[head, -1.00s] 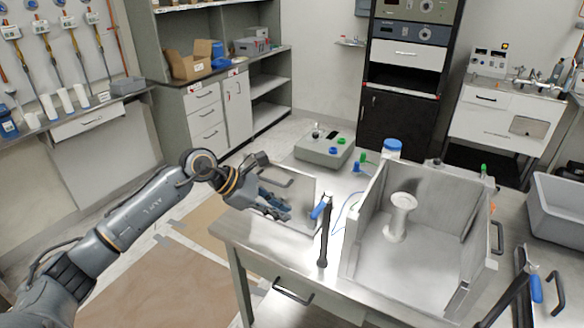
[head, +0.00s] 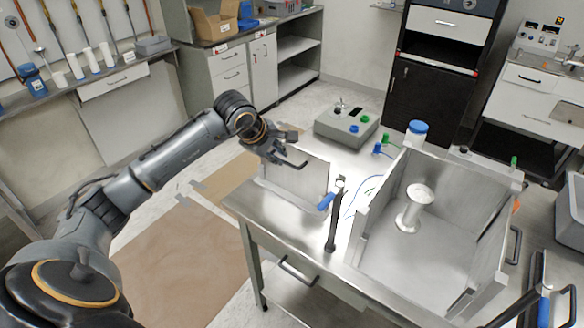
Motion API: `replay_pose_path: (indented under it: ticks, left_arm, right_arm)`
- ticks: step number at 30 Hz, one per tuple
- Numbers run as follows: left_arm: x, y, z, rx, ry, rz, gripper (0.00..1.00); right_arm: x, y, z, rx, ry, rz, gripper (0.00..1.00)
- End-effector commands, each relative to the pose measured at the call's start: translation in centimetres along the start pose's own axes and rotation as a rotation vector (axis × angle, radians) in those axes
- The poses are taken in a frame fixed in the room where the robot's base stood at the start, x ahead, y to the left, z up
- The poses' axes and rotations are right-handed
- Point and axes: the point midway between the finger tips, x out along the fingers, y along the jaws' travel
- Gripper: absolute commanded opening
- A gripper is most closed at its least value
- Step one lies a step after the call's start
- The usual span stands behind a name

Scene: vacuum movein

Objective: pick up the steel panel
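The steel panel (head: 302,188), a flat grey plate, stands upright on the left part of the steel table, left of the open-topped steel chamber (head: 362,232). My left gripper (head: 296,147) is at the panel's top edge, near its upper left part. Its fingers look spread, one reaching right along the top edge. I cannot tell whether they touch the panel. My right gripper is out of view.
A white spool-shaped piece (head: 412,208) stands inside the chamber. A black clamp with a blue handle (head: 326,201) stands between panel and chamber. A grey box with knobs (head: 345,126) and a blue-capped jar (head: 416,133) are behind. Cardboard (head: 165,265) lies on the floor.

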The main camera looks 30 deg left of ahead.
Motion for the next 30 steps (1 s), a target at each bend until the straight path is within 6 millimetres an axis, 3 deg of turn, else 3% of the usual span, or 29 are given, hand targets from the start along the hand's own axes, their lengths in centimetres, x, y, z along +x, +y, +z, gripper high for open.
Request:
replay_pose_path:
  ticks: [5,12,18,21,30]
  left_arm:
    - [2.2,0.0,-0.1,-0.006,-0.005,-0.005,0.13]
    - [4.8,-0.1,-0.2,-0.002,-0.002,-0.001,0.13]
    - [4.9,-0.2,-0.3,-0.001,-0.001,0.0,0.13]
    - [4.9,-0.2,-0.3,-0.001,-0.001,0.0,0.0]
    - [4.8,-0.2,-0.3,-0.002,-0.001,0.0,0.0]
  right_arm:
    - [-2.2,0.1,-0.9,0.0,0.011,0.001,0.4]
    - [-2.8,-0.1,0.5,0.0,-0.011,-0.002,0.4]
    - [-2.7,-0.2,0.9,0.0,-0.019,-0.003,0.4]
    - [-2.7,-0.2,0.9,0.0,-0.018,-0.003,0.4]
    - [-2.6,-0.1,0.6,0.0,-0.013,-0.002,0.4]
